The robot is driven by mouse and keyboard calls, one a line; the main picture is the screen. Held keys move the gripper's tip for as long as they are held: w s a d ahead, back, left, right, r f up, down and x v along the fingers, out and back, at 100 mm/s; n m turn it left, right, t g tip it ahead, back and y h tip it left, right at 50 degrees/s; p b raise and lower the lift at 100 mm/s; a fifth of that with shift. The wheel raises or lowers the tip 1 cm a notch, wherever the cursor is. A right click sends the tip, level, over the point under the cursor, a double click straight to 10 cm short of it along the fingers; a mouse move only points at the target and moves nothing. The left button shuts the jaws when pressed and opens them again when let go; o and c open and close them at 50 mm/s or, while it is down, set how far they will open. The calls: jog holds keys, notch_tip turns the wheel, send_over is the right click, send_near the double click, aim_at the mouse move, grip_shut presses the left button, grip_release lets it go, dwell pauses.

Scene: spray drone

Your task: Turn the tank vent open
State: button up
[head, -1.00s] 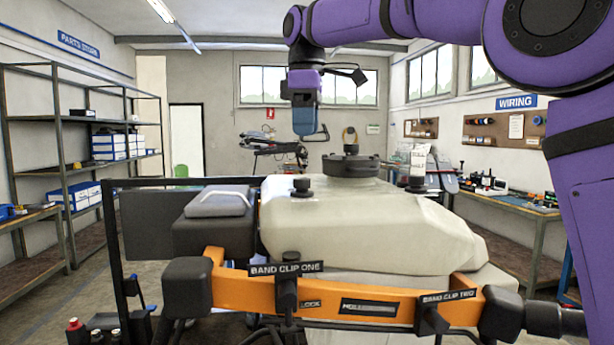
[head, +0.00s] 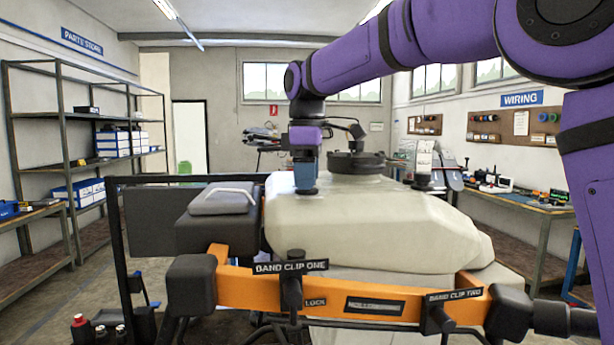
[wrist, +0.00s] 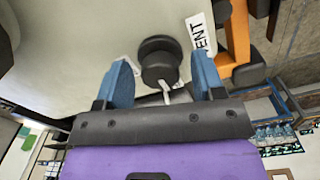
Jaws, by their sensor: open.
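The tank (head: 370,215) is a large cream-white body with the vent on its top left. In the wrist view the vent (wrist: 160,58) is a round black knob beside a white VENT label (wrist: 201,35). My gripper (wrist: 163,76) is open, with its two blue fingertips on either side of the knob and a visible space to each. In the head view my gripper (head: 305,178) points straight down over the vent and hides most of it; only a dark edge shows below the fingers.
A wide black lid (head: 356,163) stands on the tank just right of my gripper. A smaller black fitting (head: 422,180) is farther right. An orange band (head: 370,300) with clips crosses the front. A dark box with a handle (head: 220,205) is at the left.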

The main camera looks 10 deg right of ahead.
jog(key=shift+f, duration=0.1)
jog(key=c, duration=0.9)
jog(key=shift+c, duration=0.2)
